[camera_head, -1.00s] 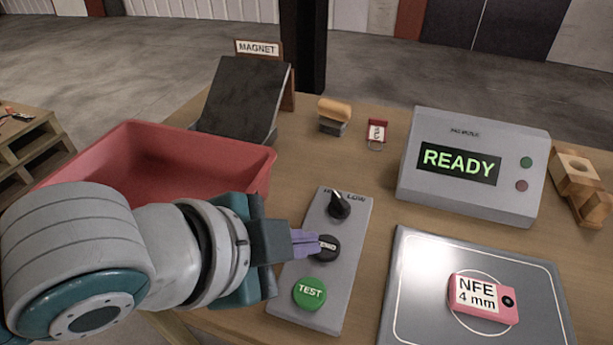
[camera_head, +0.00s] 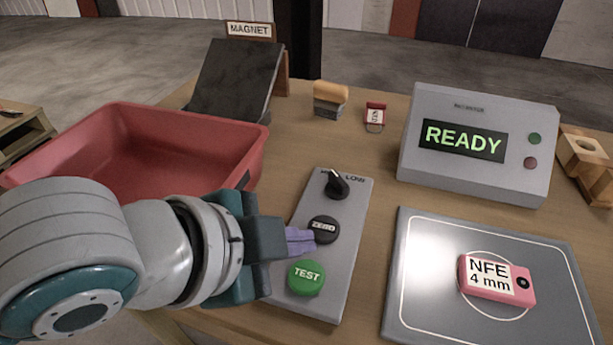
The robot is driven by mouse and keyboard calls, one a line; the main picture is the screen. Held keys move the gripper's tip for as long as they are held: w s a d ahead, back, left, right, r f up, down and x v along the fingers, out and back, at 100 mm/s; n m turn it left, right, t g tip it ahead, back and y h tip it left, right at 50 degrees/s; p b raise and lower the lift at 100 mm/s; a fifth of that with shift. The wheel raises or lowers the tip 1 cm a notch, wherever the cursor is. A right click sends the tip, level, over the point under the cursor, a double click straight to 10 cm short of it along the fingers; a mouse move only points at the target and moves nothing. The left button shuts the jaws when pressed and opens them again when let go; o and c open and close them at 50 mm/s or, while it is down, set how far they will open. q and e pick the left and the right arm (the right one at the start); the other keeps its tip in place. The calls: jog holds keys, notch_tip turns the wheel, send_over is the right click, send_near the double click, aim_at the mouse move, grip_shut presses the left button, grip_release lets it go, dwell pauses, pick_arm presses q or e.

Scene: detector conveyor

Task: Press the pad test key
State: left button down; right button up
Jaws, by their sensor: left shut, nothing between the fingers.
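The green TEST key (camera_head: 305,278) is at the near end of a grey control panel (camera_head: 333,270). A black ZERO key (camera_head: 323,229) sits above it in the picture, and a black knob (camera_head: 337,184) is at the far end. A dark pad (camera_head: 420,285) lies at the right. A pink block labelled NFE 4 mm (camera_head: 496,279) rests within the circle marked on it. My left gripper (camera_head: 311,240) is shut and empty, its purple fingertips beside the ZERO key and beyond the TEST key. I cannot tell whether they touch the panel. My right gripper is not in view.
A grey display box reads READY (camera_head: 463,140) at the back right. A red bin (camera_head: 222,158) stands at the left, with a dark MAGNET slope (camera_head: 236,80) behind it. A stamp-like block (camera_head: 329,101), a red tag (camera_head: 375,114) and a wooden holder (camera_head: 586,157) lie behind.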

aim_at(299, 279)
pick_arm(q)
notch_tip(299, 279, down, 2)
jog(key=shift+f+b, duration=0.1)
jog(key=shift+b, duration=0.5)
jog(key=shift+f+b, duration=0.55)
jog(key=shift+f, duration=0.35)
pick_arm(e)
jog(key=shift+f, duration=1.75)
pick_arm(q)
jog(key=shift+f, duration=0.1)
jog(key=shift+f, duration=0.3)
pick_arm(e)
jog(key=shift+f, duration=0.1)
pick_arm(q)
jog(key=shift+f+b, duration=0.35)
jog(key=shift+f, duration=0.1)
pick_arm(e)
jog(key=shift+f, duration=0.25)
pick_arm(q)
jog(key=shift+r, duration=0.15)
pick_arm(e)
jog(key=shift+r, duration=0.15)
pick_arm(q)
jog(key=shift+r+p, duration=0.7)
jog(key=shift+p, duration=0.25)
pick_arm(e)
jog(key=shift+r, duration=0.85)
